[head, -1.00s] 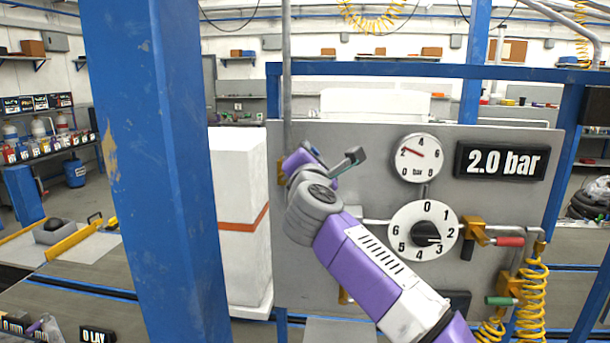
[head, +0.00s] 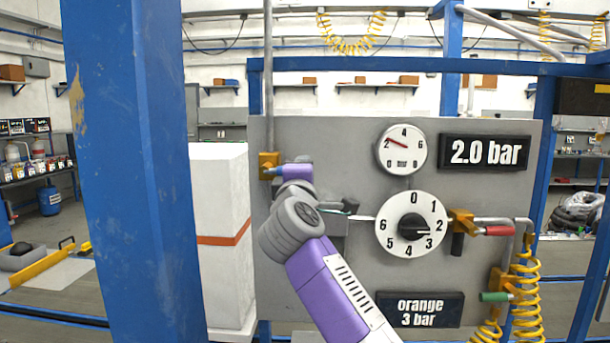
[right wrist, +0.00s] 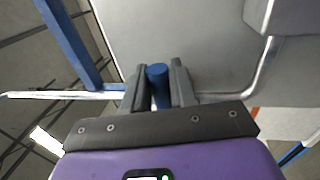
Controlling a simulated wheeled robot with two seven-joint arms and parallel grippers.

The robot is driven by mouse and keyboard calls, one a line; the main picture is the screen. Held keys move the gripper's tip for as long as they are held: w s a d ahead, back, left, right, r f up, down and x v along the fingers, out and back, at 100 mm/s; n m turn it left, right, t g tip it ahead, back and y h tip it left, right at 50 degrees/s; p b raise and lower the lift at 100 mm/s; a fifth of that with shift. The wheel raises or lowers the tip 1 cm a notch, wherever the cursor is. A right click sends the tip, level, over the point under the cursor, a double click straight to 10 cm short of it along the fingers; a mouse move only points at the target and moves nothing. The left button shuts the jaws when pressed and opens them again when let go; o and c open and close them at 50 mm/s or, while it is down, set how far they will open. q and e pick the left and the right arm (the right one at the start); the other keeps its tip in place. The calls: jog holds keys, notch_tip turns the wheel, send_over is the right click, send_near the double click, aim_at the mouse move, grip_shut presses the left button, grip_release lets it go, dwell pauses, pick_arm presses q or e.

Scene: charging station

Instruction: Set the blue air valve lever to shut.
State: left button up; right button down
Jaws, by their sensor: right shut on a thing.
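The blue air valve lever (right wrist: 157,90) shows in the right wrist view as a short blue handle between the two dark fingers of my right gripper (right wrist: 159,69). The gripper is shut on it. In the head view my purple right arm reaches up from below to the brass valve body (head: 268,165) on the vertical grey pipe at the panel's upper left. There the wrist and gripper hide most of the lever, so its exact angle cannot be told. My left gripper is not in view.
The grey panel (head: 340,140) carries a gauge (head: 402,150) near 2, a "2.0 bar" display (head: 485,152), a numbered dial (head: 412,226), and an "orange 3 bar" sign (head: 420,310). Red-handled (head: 497,231) and green-handled (head: 494,297) valves sit at right. A blue post (head: 125,170) stands at left.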

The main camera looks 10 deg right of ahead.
jog(key=shift+f+m, duration=0.15)
jog(key=shift+m, duration=0.15)
jog(key=c, duration=1)
grip_release()
jog(key=shift+c, duration=0.2)
jog(key=shift+s+a+f+b, duration=0.15)
jog(key=shift+s+b, duration=0.3)
jog(key=shift+b, duration=0.1)
jog(key=b+v, duration=0.2)
jog(key=v, duration=0.4)
jog(key=shift+s, duration=0.3)
jog(key=shift+a, duration=0.1)
